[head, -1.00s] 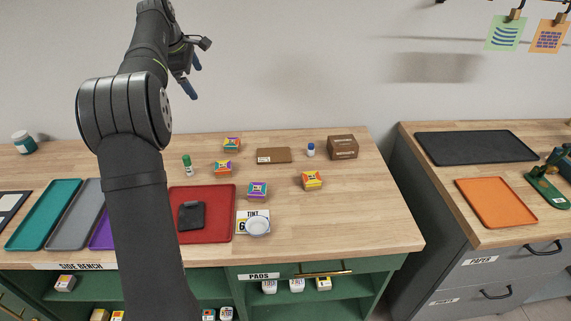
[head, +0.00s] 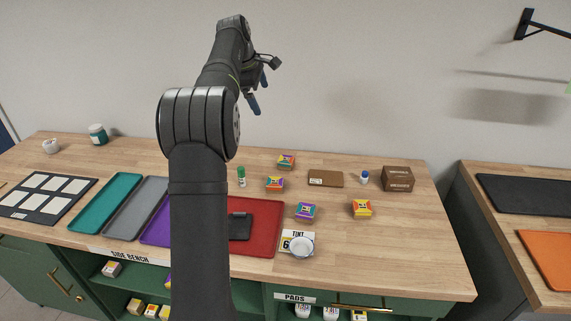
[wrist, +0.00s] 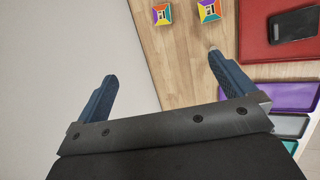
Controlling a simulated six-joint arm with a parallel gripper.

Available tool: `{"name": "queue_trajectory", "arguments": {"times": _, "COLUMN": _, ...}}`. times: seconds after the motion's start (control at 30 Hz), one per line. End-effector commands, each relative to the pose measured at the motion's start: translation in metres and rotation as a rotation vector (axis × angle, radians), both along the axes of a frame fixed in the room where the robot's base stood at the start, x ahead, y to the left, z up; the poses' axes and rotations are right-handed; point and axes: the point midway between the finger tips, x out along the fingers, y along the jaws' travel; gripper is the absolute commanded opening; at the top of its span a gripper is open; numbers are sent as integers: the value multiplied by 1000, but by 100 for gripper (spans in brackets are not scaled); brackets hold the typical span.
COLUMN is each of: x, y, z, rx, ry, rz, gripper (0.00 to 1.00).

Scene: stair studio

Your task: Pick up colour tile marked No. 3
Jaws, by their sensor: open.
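Several small colour tiles with multicoloured sides stand on the wooden bench: one at the back (head: 286,161), one in front of it (head: 275,184), one near the red tray (head: 307,211) and one to the right (head: 362,209). Their numbers are too small to read. Two tiles show at the top of the wrist view, one on the left (wrist: 162,14) and one on the right (wrist: 208,10). My gripper (head: 259,93) is raised above the back of the bench, near the wall. In the wrist view my gripper (wrist: 160,78) is open and empty, with its blue fingers wide apart.
A red tray (head: 262,238) holds a dark flat object. A green-capped bottle (head: 241,176), brown flat box (head: 326,179), blue-capped bottle (head: 364,177), brown carton (head: 397,179) and white dish (head: 301,247) stand around the tiles. The bench's front right is clear.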

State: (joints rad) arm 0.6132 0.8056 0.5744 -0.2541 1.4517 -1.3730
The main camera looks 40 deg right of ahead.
Motion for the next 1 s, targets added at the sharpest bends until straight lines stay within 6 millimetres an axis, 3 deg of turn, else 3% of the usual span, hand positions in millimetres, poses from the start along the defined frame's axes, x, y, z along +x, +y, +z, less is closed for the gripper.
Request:
{"name": "queue_trajectory", "arguments": {"times": 0.47, "x": 0, "y": 0, "z": 0, "rx": 0, "ry": 0, "rz": 0, "gripper": 100}}
{"name": "queue_trajectory", "arguments": {"times": 0.6, "x": 0, "y": 0, "z": 0, "rx": 0, "ry": 0, "rz": 0, "gripper": 78}}
{"name": "queue_trajectory", "arguments": {"times": 0.87, "x": 0, "y": 0, "z": -1, "rx": 0, "ry": -2, "rz": -4, "gripper": 78}}
{"name": "queue_trajectory", "arguments": {"times": 1.0, "x": -1, "y": -5, "z": -11, "rx": 18, "ry": -41, "rz": -84, "gripper": 78}}
